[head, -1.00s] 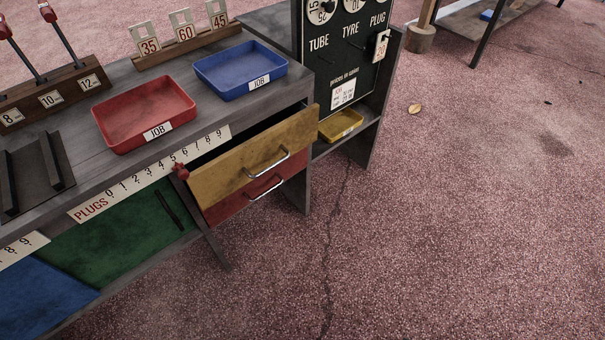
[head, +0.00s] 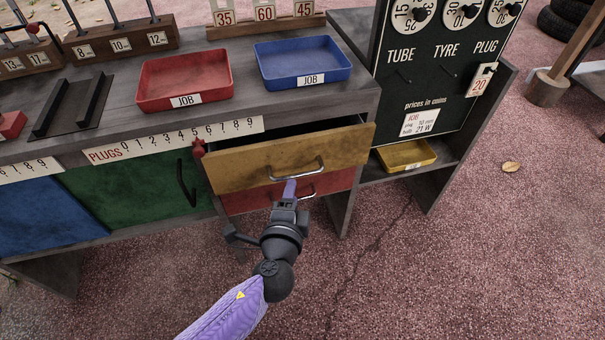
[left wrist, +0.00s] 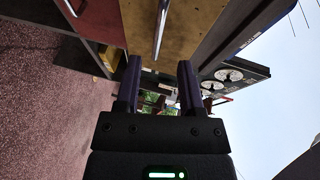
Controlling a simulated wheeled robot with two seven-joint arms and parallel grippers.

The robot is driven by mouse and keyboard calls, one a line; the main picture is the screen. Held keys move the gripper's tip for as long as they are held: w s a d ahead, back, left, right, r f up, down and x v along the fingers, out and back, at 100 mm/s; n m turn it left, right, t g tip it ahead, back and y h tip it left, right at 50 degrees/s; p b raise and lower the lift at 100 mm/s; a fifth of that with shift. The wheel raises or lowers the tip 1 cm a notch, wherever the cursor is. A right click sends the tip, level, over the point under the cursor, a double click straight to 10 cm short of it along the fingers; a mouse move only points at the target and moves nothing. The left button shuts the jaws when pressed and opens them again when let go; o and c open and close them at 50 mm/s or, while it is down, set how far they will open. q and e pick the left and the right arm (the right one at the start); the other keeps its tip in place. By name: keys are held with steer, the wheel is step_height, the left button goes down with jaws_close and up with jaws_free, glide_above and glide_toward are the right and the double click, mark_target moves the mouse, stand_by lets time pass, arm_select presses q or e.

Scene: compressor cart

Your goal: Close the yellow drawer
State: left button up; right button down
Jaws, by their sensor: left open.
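The yellow drawer (head: 235,172) is pulled out of the grey cart, with a dark gap showing behind its front. Its silver bar handle (head: 297,170) is on the front; in the left wrist view the drawer front (left wrist: 195,28) and handle (left wrist: 161,28) show at the top. My left gripper (head: 290,187) is in front of the drawer, just below its handle. It is open and empty, and its two fingers (left wrist: 161,70) stand apart. I cannot tell whether a fingertip touches the drawer. My right gripper is not in view.
A red drawer (head: 240,201) with its own handle lies directly below. A red tray (head: 185,80) and a blue tray (head: 303,62) stand on the cart top. A price board (head: 440,75) and a yellow tray (head: 405,156) are to the right. The floor in front is clear.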

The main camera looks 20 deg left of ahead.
mark_target(296, 176)
arm_select(q)
steer(key=b+x, duration=0.2)
steer(key=x, duration=0.5)
steer(key=shift+s+f, duration=0.1)
steer(key=shift+f, duration=0.05)
jaws_close()
stand_by(1.1)
